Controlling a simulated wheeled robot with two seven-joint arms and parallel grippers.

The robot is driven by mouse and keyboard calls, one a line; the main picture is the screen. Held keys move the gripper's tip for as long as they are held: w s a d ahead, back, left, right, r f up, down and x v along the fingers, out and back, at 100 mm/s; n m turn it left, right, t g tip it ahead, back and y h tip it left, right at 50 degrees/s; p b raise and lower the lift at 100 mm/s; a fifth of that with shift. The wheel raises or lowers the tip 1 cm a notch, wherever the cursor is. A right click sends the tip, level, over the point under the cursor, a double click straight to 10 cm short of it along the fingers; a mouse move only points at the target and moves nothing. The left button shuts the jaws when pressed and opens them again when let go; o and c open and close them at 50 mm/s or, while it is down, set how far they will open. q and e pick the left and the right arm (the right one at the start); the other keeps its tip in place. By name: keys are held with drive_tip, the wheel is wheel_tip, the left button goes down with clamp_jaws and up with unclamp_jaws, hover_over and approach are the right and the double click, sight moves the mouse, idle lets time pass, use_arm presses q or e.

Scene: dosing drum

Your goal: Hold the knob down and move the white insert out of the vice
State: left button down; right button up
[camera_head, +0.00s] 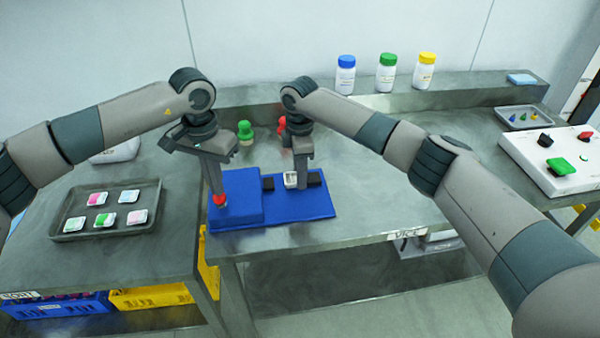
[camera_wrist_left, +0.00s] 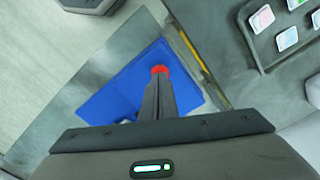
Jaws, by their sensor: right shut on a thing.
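The vice is a blue block on a blue base plate (camera_head: 290,211) with dark jaws. A red knob (camera_head: 219,200) stands on the blue block. My left gripper (camera_head: 217,193) points down with its fingertips at the knob, seemingly touching it from above. In the left wrist view the fingers look close together over the red knob (camera_wrist_left: 160,70). The white insert (camera_head: 291,180) sits between the dark jaws. My right gripper (camera_head: 302,178) is directly above the vice, shut on the white insert, and its fingers partly hide it.
A tray (camera_head: 66,232) with several coloured packets lies at left. A green knobbed item (camera_head: 245,133) and a red one stand behind the vice. Three capped bottles (camera_head: 387,73) stand on the back ledge. A white board (camera_head: 551,171) is at right. The table right of the vice is clear.

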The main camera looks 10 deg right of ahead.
use_arm(q)
drive_tip(key=shift+s+f, duration=0.1)
use_arm(e)
drive_tip(key=shift+r, duration=2.85)
use_arm(q)
wheel_tip(320, 180, up, 7)
drive_tip(key=shift+r, duration=2.55)
